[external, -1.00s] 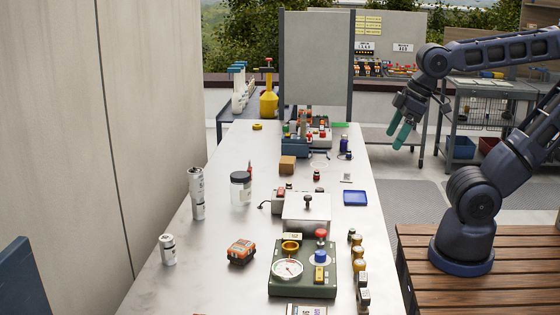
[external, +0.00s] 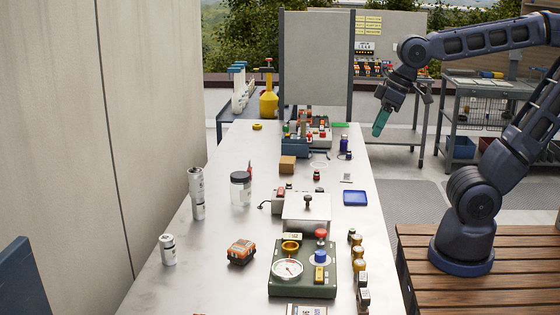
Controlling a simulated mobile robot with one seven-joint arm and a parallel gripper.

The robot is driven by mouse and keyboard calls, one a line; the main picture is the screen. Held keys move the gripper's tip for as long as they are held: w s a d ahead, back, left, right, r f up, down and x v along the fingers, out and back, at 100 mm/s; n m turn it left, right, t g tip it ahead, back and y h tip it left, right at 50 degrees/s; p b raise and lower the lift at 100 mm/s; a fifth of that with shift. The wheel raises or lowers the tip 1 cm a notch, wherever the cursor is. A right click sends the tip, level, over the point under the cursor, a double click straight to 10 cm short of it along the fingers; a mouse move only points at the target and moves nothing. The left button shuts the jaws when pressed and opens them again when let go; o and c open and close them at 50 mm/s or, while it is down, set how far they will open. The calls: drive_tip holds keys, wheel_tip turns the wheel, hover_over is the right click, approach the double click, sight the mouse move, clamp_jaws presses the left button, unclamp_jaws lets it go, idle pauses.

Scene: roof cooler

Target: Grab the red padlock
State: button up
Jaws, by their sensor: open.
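My gripper (external: 379,130), with green fingers pointing down, is in the air by the table's right edge, toward the far half. It is open and empty; its fingers overlap in this view. A small red and dark object (external: 317,175) stands on the table left of and nearer than my gripper; it may be the red padlock, but it is too small to be sure. Other small red items sit in a blue-grey box (external: 296,149) at the far end and on the board at the back, too small to identify.
The long table (external: 215,275) holds a blue tray (external: 355,198), a cardboard box (external: 287,164), a white box with a black knob (external: 307,209), a green gauge panel (external: 304,287), an orange-black block (external: 241,252) and white cans (external: 197,195). A grey partition (external: 316,60) stands at the far end.

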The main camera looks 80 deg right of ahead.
drive_tip(key=w+d+m, duration=0.2)
drive_tip(key=w+d, duration=0.2)
drive_tip(key=w, duration=0.3)
drive_tip(key=w+d+m, duration=0.3)
drive_tip(key=w+d, duration=0.1)
drive_tip(key=w, duration=0.3)
drive_tip(key=m+g+h, duration=0.4)
drive_tip(key=m, duration=0.7)
hover_over(249, 169)
drive_tip(key=a, duration=0.3)
wheel_tip(249, 169, down, 24)
drive_tip(key=x, duration=0.5)
drive_tip(key=shift+w+d+f, duration=0.2)
drive_tip(key=shift+w+d, duration=0.1)
drive_tip(key=shift+d, duration=0.25)
drive_tip(key=shift+s+x, duration=0.2)
drive_tip(key=shift+x, duration=1.1)
drive_tip(key=shift+s+x, duration=0.25)
drive_tip(key=shift+x, duration=1.1)
drive_tip(key=shift+d+r+h, duration=0.1)
drive_tip(key=shift+h, duration=0.2)
clamp_jaws()
